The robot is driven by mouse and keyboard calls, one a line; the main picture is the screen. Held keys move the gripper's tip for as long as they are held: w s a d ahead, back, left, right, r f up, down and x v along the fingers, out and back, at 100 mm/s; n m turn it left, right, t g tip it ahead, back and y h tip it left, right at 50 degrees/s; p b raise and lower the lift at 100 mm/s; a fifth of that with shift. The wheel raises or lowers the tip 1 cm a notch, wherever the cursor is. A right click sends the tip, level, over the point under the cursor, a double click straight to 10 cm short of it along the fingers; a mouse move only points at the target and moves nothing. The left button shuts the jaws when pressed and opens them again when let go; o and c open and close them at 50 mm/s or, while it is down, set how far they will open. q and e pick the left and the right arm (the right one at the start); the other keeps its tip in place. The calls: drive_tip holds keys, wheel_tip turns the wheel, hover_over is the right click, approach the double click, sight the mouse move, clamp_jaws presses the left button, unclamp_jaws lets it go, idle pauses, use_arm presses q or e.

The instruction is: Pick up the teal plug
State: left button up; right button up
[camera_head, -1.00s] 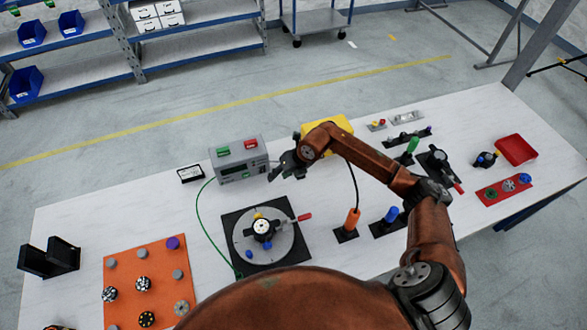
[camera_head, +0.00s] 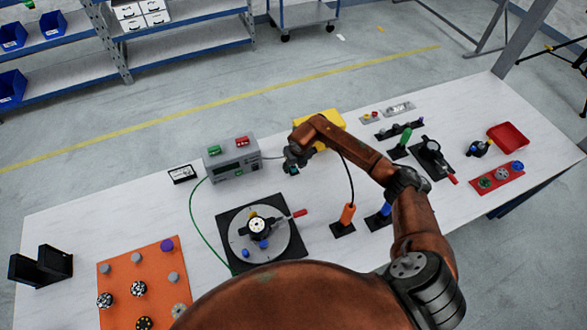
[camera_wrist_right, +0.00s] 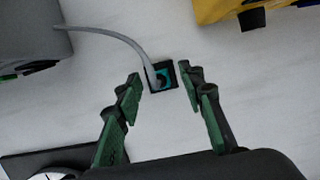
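The teal plug (camera_wrist_right: 158,82) shows in the right wrist view as a small dark-edged square with a teal inside, on the white table (camera_wrist_right: 85,100). A grey cable (camera_wrist_right: 118,33) runs from it to a grey box at the left. My right gripper (camera_wrist_right: 161,76) is open, with one green-padded finger on each side of the plug and visible gaps between. I cannot tell how high the fingertips are. In the head view the right gripper (camera_head: 292,163) hangs over the plug, and a bit of teal (camera_head: 293,170) shows beneath it. My left gripper is not in view.
The grey power unit (camera_head: 235,160) stands left of the gripper, and a yellow case (camera_head: 325,120) stands behind it. A round dial on a black plate (camera_head: 262,234) is in front. An orange handle on a base (camera_head: 346,214) stands to the right. Bare table lies around the plug.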

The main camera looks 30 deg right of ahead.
drive_tip(key=c, duration=0.9)
